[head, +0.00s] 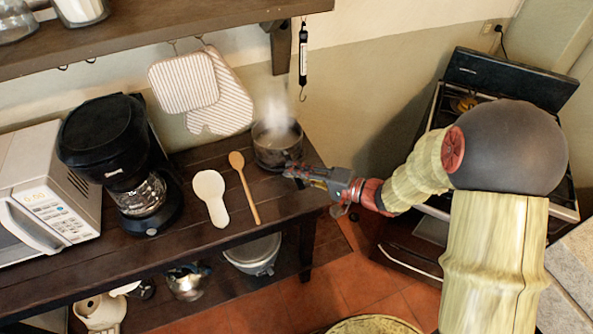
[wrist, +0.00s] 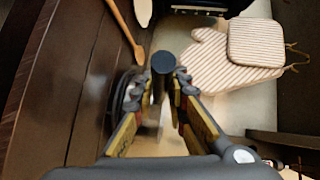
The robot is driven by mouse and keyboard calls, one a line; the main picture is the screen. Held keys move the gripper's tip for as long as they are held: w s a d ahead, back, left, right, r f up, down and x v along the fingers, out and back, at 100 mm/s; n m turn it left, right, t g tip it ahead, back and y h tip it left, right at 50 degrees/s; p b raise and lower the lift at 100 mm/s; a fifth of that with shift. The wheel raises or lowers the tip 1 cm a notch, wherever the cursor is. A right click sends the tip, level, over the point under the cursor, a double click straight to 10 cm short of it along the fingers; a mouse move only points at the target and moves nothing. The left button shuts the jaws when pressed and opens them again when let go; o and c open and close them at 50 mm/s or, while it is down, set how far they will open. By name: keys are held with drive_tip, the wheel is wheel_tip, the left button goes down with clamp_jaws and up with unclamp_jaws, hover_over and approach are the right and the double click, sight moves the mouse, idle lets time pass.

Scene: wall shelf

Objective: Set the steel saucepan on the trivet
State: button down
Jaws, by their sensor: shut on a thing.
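The steel saucepan (head: 277,150) is at the right end of the dark wooden counter, near its corner, with pale steam above it. It looks upright; I cannot tell whether it touches the counter. My gripper (head: 292,172) reaches in from the right at the pan's near right side and is shut on its handle. In the wrist view, a dark rounded handle (wrist: 163,62) shows between the fingertips of my gripper (wrist: 161,82). The pan is mostly hidden there. I cannot make out a trivet in either view.
A wooden spoon (head: 244,188) and white spoon rest (head: 210,195) lie left of the pan. A coffee maker (head: 108,145) and microwave (head: 42,195) stand further left. Striped mitts (head: 222,95) hang behind, beneath a shelf (head: 170,35). A stove (head: 480,85) stands right.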

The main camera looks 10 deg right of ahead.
drive_tip(key=shift+w+f, duration=0.1)
drive_tip(key=shift+f, duration=0.1)
drive_tip(key=shift+r, duration=0.1)
drive_tip(key=c, duration=1.8)
unclamp_jaws()
drive_tip(key=shift+f, duration=0.25)
drive_tip(key=shift+o, duration=0.2)
